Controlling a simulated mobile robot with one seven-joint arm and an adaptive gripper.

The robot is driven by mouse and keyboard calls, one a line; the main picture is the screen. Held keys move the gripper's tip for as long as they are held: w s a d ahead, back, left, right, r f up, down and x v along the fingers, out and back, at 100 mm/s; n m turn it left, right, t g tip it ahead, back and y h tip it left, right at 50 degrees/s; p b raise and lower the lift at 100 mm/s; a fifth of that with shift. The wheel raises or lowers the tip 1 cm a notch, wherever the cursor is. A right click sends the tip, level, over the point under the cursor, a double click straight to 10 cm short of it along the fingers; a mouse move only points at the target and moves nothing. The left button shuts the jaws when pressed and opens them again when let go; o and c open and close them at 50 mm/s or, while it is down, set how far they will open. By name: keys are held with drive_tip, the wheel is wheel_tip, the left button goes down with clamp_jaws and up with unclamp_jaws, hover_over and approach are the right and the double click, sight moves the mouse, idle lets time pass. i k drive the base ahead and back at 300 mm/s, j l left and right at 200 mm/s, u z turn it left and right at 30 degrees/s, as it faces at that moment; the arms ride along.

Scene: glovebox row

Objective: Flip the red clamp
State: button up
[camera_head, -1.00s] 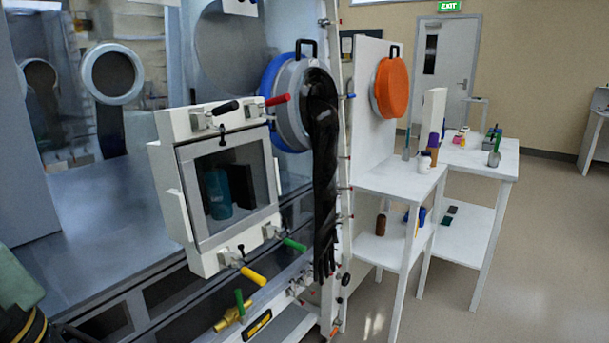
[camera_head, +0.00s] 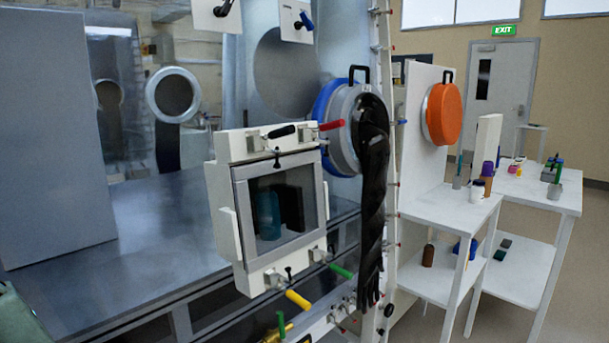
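The red clamp (camera_head: 332,125) is a red-handled toggle at the top right corner of the white framed hatch door (camera_head: 228,225) on the glovebox front. Its handle sticks out to the right, roughly level, close to the blue ring of the glove port. A black-handled clamp (camera_head: 281,131) is at the top left of the same door. A yellow-handled clamp (camera_head: 298,299) and a green-handled clamp (camera_head: 341,271) are at the bottom. Through the door window a teal bottle (camera_head: 268,214) and a dark block show. My gripper is not in view.
A black glove (camera_head: 372,190) hangs from the blue-ringed port (camera_head: 326,100) just right of the door. White tables (camera_head: 455,212) with small bottles stand further right, below an orange round cover (camera_head: 444,114). Open floor shows at the lower right.

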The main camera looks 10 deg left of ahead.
sight(332, 124)
drive_tip(key=i+l+z, duration=0.1)
drive_tip(key=i+z, duration=0.15)
drive_tip(key=z, duration=0.25)
drive_tip(key=i+z, duration=0.3)
drive_tip(key=z, duration=0.2)
drive_tip(key=j, duration=0.6)
